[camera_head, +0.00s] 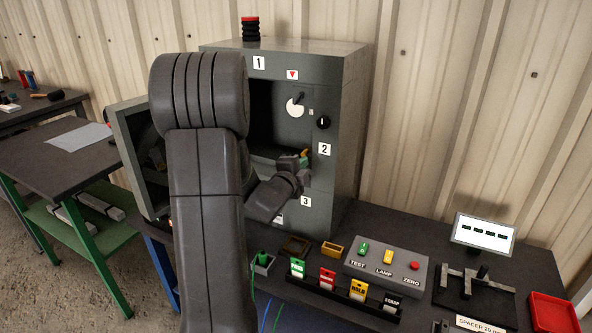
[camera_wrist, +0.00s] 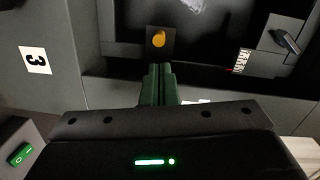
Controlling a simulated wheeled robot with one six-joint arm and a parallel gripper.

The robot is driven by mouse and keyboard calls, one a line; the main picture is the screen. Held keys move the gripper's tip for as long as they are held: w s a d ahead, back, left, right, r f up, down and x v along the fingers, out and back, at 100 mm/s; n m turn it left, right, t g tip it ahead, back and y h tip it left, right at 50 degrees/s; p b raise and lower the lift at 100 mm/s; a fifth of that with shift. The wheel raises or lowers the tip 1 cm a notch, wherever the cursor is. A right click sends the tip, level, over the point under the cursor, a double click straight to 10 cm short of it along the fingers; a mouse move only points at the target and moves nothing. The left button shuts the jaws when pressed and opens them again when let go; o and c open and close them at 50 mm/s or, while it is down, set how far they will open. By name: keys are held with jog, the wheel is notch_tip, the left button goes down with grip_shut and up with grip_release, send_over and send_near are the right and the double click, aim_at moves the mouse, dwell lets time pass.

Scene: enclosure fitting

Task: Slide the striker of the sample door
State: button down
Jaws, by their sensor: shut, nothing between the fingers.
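The grey cabinet (camera_head: 345,120) stands with its door (camera_head: 128,150) swung open to the left. In the wrist view a round yellow knob (camera_wrist: 158,39) sits on a small dark plate (camera_wrist: 150,53) at the edge of the opening. I cannot tell for sure that it is the striker. My gripper (camera_wrist: 158,70) is shut and empty, its dark green fingers pointing at the knob with a small gap in the picture. In the head view my gripper (camera_head: 304,160) is at the opening's right edge, by label 2 (camera_head: 324,149). My arm hides part of the door and opening.
A black lever (camera_wrist: 286,41) is on a grey plate beside the opening. A black knob (camera_head: 323,122) is on the cabinet front. Below are a button box (camera_head: 385,268), a rack of coloured tags (camera_head: 330,293) and a red tray (camera_head: 553,313).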

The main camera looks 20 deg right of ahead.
aim_at(305, 155)
jog(key=shift+x, duration=1.55)
jog(key=shift+w+a+f+b, duration=0.25)
jog(key=shift+w+b, duration=0.1)
jog(key=shift+b, duration=0.15)
jog(key=shift+w+a+r, duration=0.15)
jog(key=shift+w+a, duration=0.05)
